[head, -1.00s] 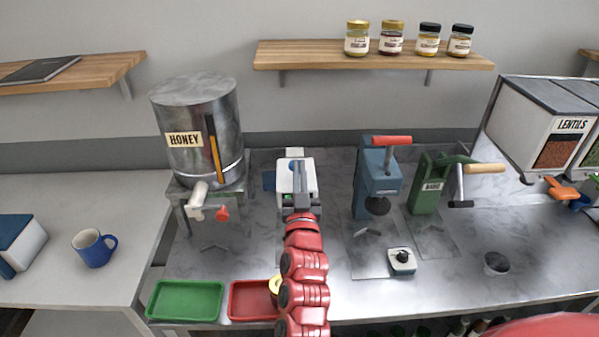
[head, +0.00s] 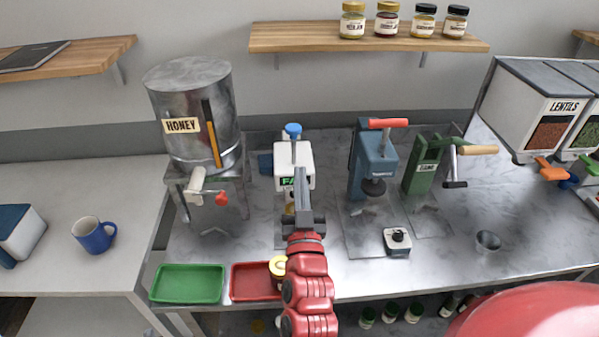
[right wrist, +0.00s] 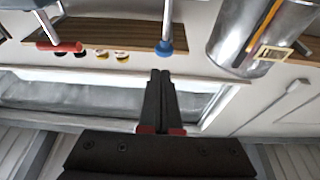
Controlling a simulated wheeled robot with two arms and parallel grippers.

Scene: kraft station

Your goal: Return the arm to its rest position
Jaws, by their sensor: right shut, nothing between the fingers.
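My right gripper (head: 301,200) is at the end of my red arm in the middle of the head view, in front of the white machine (head: 294,158) with a blue knob (head: 293,131). Its fingers are together and hold nothing. In the right wrist view the closed fingers (right wrist: 160,78) point up the picture, and the blue knob (right wrist: 164,49) shows just beyond their tips, apart from them. The arm hides part of the white machine's lower front. My left gripper is not in view.
A honey tank (head: 193,115) stands left, a blue press (head: 372,165) and green crank machine (head: 424,165) right. A green tray (head: 187,284) and a red tray (head: 250,282) lie at the front edge; a jar (head: 278,268) is beside my arm. A small timer (head: 397,241) sits right.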

